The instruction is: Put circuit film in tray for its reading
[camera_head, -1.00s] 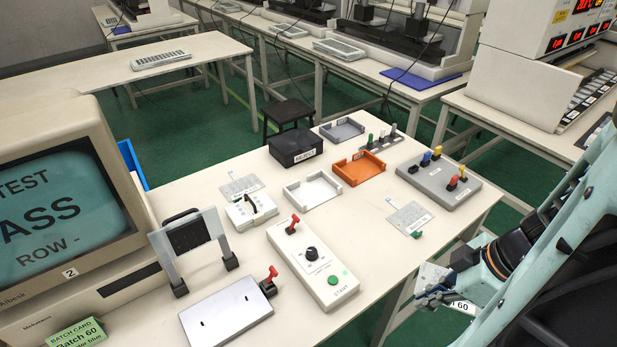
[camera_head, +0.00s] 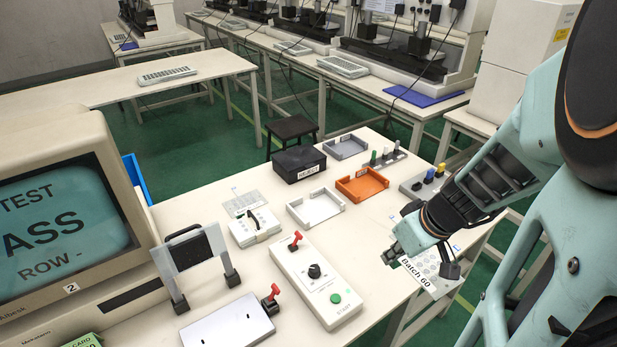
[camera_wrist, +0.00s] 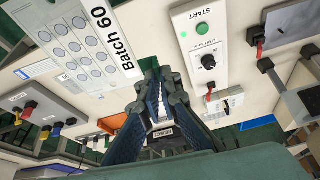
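A clear circuit film (camera_head: 450,284) with round key marks and a "Batch 60" label hangs at my gripper (camera_head: 396,252). The monitor (camera_head: 60,220) reads "TEST", "PASS" partly cut off, and "ROW -". A white tray (camera_head: 294,216), an orange tray (camera_head: 378,192) and a grey tray (camera_head: 345,155) stand behind, left of my gripper.
A black box (camera_head: 299,160) stands by the trays. The tester with START button (camera_head: 318,285), a raised-lid fixture (camera_head: 228,328) and a small white device (camera_head: 254,226) lie left. Another film (camera_head: 241,201) lies flat. Coloured plugs (camera_head: 430,176) are partly behind my arm.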

